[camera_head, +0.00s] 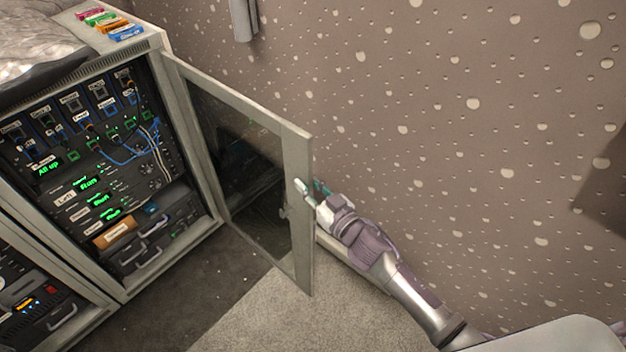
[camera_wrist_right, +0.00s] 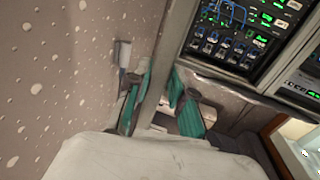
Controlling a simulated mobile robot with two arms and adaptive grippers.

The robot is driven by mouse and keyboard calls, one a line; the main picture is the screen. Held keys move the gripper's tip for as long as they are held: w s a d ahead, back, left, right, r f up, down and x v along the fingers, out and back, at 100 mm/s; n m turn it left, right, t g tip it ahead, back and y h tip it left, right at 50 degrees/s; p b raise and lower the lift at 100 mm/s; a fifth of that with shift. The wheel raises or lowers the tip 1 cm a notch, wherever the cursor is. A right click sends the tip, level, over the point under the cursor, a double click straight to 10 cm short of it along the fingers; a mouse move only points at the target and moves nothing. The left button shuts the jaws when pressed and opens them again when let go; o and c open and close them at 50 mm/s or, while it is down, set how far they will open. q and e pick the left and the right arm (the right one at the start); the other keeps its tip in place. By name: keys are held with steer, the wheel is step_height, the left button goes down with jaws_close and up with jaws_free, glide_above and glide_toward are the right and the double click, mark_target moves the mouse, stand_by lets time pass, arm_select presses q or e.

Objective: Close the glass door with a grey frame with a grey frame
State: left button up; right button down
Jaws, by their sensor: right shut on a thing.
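The glass door with a grey frame (camera_head: 297,155) stands wide open in the head view, hinged at the right side of the equipment cabinet. Its dark pane shows the floor and wall behind. My right gripper (camera_head: 313,190) is at the door's free edge, about mid-height. In the right wrist view the grey frame (camera_wrist_right: 174,55) runs between the green pads of my right gripper (camera_wrist_right: 160,107), one on each side, and the jaws are shut on it. The inner ends of the jaws are partly hidden by the white gripper body. My left gripper is not in view.
The cabinet (camera_head: 112,285) holds racks with green displays, blue cables and drawers. Several coloured blocks (camera_head: 108,22) lie on its top. A speckled wall (camera_head: 450,130) rises behind the door. The carpet (camera_head: 245,315) before the cabinet looks clear.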

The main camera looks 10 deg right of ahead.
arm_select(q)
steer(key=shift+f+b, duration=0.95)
arm_select(e)
steer(key=s+a+m+t+h, duration=0.1)
steer(key=s+a+h, duration=0.1)
steer(key=s+a, duration=0.2)
steer(key=shift+a+m, duration=0.3)
steer(key=shift+a, duration=0.9)
